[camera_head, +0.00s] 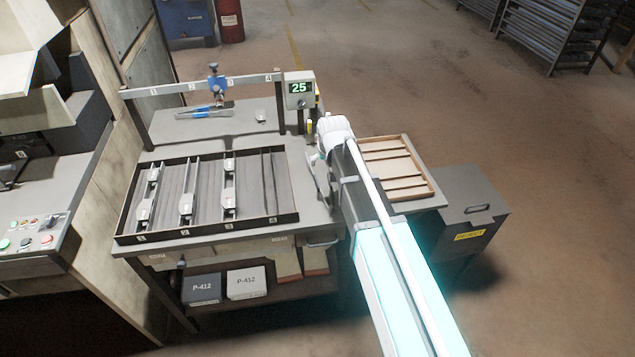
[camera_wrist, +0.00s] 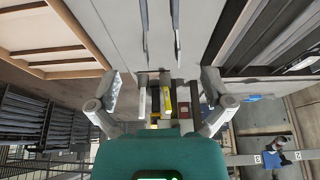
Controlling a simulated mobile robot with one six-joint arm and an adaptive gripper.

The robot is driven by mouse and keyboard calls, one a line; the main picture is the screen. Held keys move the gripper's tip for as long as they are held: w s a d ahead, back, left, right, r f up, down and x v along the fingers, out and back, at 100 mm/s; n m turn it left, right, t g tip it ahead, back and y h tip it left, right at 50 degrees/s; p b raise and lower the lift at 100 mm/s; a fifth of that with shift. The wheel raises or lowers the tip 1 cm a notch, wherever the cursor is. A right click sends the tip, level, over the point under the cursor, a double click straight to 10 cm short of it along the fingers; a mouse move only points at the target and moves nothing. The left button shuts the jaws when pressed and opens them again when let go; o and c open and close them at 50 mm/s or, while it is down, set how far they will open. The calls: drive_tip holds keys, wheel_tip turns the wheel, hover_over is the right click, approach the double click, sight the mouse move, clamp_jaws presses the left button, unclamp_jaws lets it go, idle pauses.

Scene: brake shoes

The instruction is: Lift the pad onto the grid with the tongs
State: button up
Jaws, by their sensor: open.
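My gripper (camera_wrist: 162,84) is open in the wrist view, one finger at each side. Two long, thin grey prongs (camera_wrist: 145,30) run away above the bench between the finger lines; they look like the tongs, but I cannot tell whether they touch the fingers. In the head view my arm hides most of the gripper, and a thin grey piece (camera_head: 320,186) shows beside it. A small light-grey piece (camera_head: 260,115) lies on the bench at the back; I cannot tell whether it is the pad. The slatted wooden rack (camera_head: 433,184) at right may be the grid.
A dark-framed tray (camera_head: 210,233) holds several metal pieces in lanes. Behind it stand a numbered rail (camera_head: 172,89) with a blue clamp (camera_head: 215,78), a blue-handled tool (camera_head: 206,113) and a display reading 25 (camera_head: 299,89). A grey reject bin (camera_head: 472,212) stands at right.

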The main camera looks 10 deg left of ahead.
drive_tip(key=b, duration=0.7)
approach(322, 181)
drive_tip(key=shift+x, duration=0.85)
drive_tip(key=shift+f, duration=0.15)
drive_tip(key=shift+b+x, duration=2.3)
drive_tip(key=shift+x, duration=0.15)
drive_tip(key=shift+s, duration=0.1)
clamp_jaws()
